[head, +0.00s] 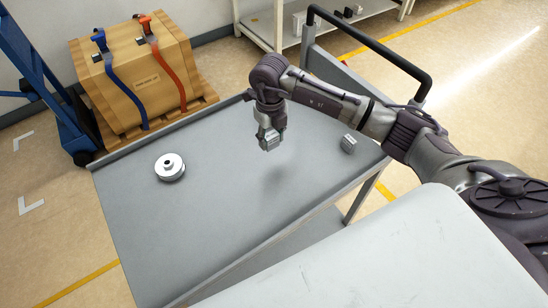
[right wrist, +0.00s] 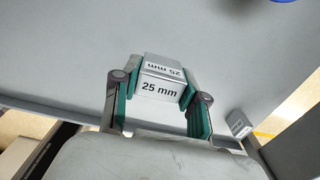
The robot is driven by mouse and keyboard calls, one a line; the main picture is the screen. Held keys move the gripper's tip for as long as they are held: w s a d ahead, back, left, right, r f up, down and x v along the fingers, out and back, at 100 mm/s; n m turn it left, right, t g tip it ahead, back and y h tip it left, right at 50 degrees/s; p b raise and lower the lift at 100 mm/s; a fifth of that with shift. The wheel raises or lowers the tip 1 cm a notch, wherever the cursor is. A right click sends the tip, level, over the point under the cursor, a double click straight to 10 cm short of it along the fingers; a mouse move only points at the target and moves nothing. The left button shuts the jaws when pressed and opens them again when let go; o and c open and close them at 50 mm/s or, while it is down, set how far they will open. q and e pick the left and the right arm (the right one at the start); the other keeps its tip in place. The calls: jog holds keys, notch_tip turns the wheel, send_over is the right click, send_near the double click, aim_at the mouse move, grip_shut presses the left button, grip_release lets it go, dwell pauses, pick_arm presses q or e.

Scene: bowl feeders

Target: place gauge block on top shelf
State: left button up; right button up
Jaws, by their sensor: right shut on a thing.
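My right gripper (head: 270,134) hangs above the grey cart top (head: 225,215), near its far edge. It is shut on a silver gauge block (right wrist: 160,88) marked "25 mm" on two faces. In the right wrist view the green finger pads press on both sides of the block. The block is clear of the cart surface as far as I can see. Below it the cart top looks bare. My left gripper is not in view.
A second small metal block (head: 348,144) sits at the cart's right end. A strapped carton (head: 140,75) lies behind. A white shelf unit (head: 345,22) holds small items at the back.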

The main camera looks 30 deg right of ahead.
send_over(278, 170)
notch_tip(278, 170, down, 2)
jog(key=shift+f+p, duration=0.25)
jog(key=shift+p, duration=0.2)
notch_tip(278, 170, down, 4)
jog(key=shift+r+p, duration=0.1)
jog(key=shift+p, duration=0.2)
jog(key=shift+f, duration=0.3)
jog(key=o, duration=1.2)
jog(key=shift+r, duration=0.1)
